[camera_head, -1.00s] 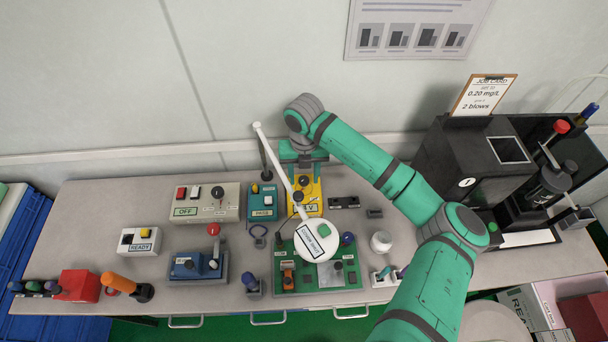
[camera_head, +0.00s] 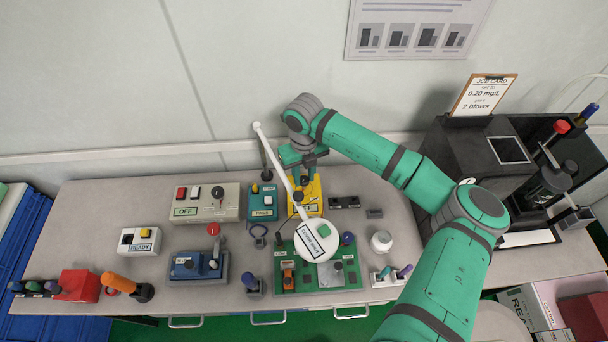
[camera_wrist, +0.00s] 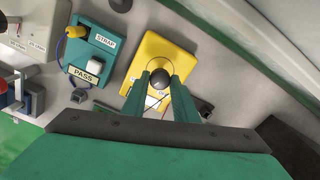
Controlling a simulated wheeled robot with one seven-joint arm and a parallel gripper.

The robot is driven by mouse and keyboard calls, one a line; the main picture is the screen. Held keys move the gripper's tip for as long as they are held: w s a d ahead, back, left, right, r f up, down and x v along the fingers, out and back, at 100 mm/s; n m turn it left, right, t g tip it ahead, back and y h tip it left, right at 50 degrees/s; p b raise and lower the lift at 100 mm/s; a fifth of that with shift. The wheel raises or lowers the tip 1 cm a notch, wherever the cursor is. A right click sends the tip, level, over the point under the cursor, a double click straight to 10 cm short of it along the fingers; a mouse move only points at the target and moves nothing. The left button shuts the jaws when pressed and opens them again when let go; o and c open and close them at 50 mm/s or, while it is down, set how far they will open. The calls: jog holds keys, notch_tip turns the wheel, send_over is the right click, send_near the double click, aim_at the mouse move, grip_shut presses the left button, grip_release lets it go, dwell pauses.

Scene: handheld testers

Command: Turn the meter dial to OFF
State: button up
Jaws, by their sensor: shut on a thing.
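The yellow meter (camera_head: 313,193) stands on the bench behind the round white lamp head. In the wrist view the meter (camera_wrist: 153,51) lies ahead with a dark round dial knob (camera_wrist: 160,78) on its face. My gripper (camera_wrist: 163,82) points down at the meter, its two green fingers on either side of the knob and shut on it. In the head view my gripper (camera_head: 303,172) is over the meter, and the dial is mostly hidden by it. The dial's pointer setting cannot be read.
The white lamp (camera_head: 316,240) and its thin arm stand close in front of the meter. A teal PASS tester (camera_head: 263,201) is just left of it, also in the wrist view (camera_wrist: 92,52). Small black parts (camera_head: 345,202) lie to the right. A grey OFF box (camera_head: 205,203) stands further left.

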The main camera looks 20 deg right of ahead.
aim_at(304, 179)
jog(key=n, duration=0.7)
jog(key=shift+d, duration=0.1)
jog(key=n, duration=0.6)
jog(key=shift+n, duration=0.4)
jog(key=o, duration=1.1)
jog(key=shift+c, duration=0.2)
jog(key=shift+r, duration=0.15)
notch_tip(304, 179, up, 10)
jog(key=shift+r, duration=0.25)
